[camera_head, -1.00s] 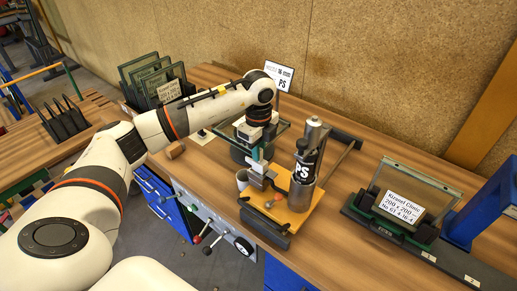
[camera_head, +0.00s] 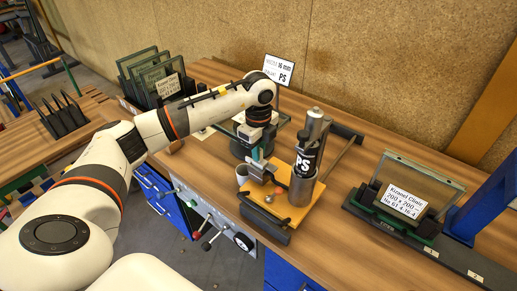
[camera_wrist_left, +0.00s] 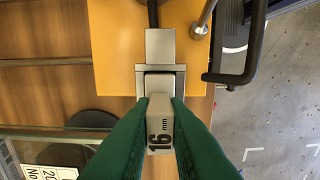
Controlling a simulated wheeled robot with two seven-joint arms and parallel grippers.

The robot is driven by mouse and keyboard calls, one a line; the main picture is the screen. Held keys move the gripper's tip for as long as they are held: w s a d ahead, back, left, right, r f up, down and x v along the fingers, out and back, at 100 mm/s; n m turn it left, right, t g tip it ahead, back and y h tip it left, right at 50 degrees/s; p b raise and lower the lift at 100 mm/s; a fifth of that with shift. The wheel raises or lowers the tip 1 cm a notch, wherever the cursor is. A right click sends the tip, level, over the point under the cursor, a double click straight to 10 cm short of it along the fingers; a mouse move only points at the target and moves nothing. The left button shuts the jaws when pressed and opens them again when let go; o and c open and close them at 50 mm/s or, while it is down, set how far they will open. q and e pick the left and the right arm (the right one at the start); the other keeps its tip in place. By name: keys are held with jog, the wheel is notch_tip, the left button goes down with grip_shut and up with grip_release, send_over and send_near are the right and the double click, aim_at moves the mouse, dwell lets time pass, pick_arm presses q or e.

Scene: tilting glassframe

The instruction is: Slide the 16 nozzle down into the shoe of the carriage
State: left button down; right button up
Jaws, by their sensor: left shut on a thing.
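The gripper is over the left side of the orange carriage (camera_head: 297,207). The shoe (camera_wrist_left: 181,76), a square grey metal frame at the carriage's edge, surrounds the nozzle's far end in the left wrist view. How deep the nozzle sits in it I cannot tell. In the head view the fingers mostly hide nozzle and shoe. My right gripper is not in view.
A silver and black cartridge marked PS (camera_head: 306,160) stands upright on the carriage, right of my gripper. A grey cup (camera_head: 242,173) is close on the left. A glass frame with a label (camera_head: 404,201) stands at right. A sign (camera_head: 279,70) is behind.

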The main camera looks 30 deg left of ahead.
pick_arm(q)
jog(key=shift+f, duration=0.3)
jog(key=c, duration=1.3)
grip_release()
jog(key=shift+c, duration=0.2)
jog(key=shift+r, duration=0.2)
notch_tip(320, 180, up, 10)
jog(key=shift+r+b, duration=0.15)
jog(key=shift+b, duration=0.95)
jog(key=shift+r, duration=0.75)
jog(key=shift+f, duration=0.1)
